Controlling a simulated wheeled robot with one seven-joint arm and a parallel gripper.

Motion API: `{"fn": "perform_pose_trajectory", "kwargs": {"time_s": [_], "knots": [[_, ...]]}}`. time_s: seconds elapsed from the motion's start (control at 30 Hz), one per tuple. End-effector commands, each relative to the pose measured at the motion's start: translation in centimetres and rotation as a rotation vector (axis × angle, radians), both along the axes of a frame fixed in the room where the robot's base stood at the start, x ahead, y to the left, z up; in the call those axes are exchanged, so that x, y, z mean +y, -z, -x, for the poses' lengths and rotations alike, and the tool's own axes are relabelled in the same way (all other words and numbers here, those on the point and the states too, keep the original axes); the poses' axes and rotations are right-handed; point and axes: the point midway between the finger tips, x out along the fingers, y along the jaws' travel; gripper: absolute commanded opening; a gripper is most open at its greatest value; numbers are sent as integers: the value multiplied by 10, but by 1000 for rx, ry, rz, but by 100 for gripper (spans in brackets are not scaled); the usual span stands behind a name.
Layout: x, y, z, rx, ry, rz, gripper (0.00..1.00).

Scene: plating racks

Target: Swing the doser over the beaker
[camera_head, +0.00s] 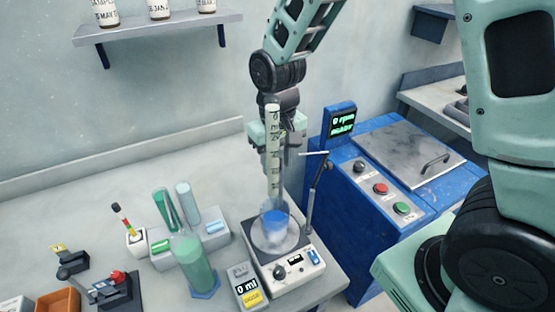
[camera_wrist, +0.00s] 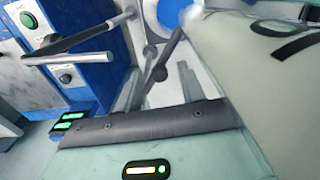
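The beaker (camera_head: 268,243) with blue liquid stands on a white stirrer plate. A tall, pale graduated tube, which looks like the doser (camera_head: 273,150), stands upright in front of my gripper, with its lower end above the beaker in the picture. It also fills the right side of the wrist view (camera_wrist: 270,70). My gripper (camera_head: 283,178) points down behind the tube, partly hidden by it. In the wrist view its grey fingers (camera_wrist: 160,90) are apart, with a dark ball-ended rod (camera_wrist: 160,73) showing between them. I see no firm grip on anything.
A dark jointed post (camera_head: 313,195) stands at the plate's right. A blue machine (camera_head: 385,185) with buttons is to the right. A green cylinder (camera_head: 195,265), a tube rack (camera_head: 205,240) and a 0 ml display box (camera_head: 247,288) stand left. A shelf (camera_head: 160,27) is on the wall.

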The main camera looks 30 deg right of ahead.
Motion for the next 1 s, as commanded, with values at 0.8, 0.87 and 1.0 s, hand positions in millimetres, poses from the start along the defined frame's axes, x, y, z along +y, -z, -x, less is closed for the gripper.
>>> {"fn": "perform_pose_trajectory", "kwargs": {"time_s": [0.8,0.87,1.0], "knots": [[0,-104,-1,-7,0,-2,39],[0,-118,-1,-6,0,-2,39],[0,-145,0,-4,1,0,39]]}}
